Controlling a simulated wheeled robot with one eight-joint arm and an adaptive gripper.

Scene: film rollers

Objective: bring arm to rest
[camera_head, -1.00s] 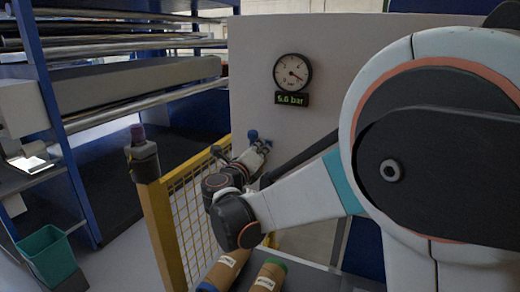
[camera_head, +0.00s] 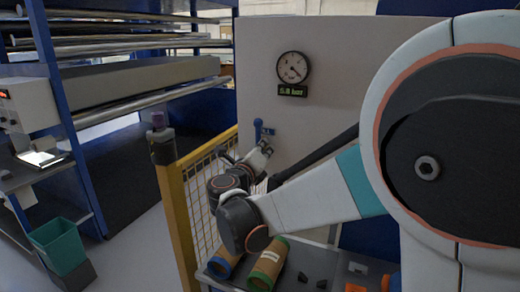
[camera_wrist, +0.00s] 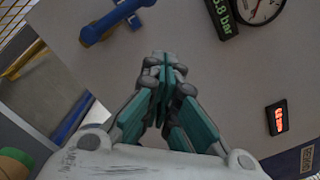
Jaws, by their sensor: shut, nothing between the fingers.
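My arm reaches out from the right in the head view. Its gripper (camera_head: 266,146) is just below a blue valve handle (camera_head: 258,129) on the light panel (camera_head: 340,60). In the wrist view my gripper (camera_wrist: 164,62) has its teal-padded fingers closed together with nothing between them. The blue handle (camera_wrist: 108,24) shows at the upper left there, apart from the fingers.
A round gauge (camera_head: 293,67) with a digital display (camera_head: 293,91) is above the handle. A yellow mesh fence (camera_head: 178,215) stands left of my arm. Cardboard tubes (camera_head: 268,263) lie below it. A teal bin (camera_head: 58,245) is at lower left.

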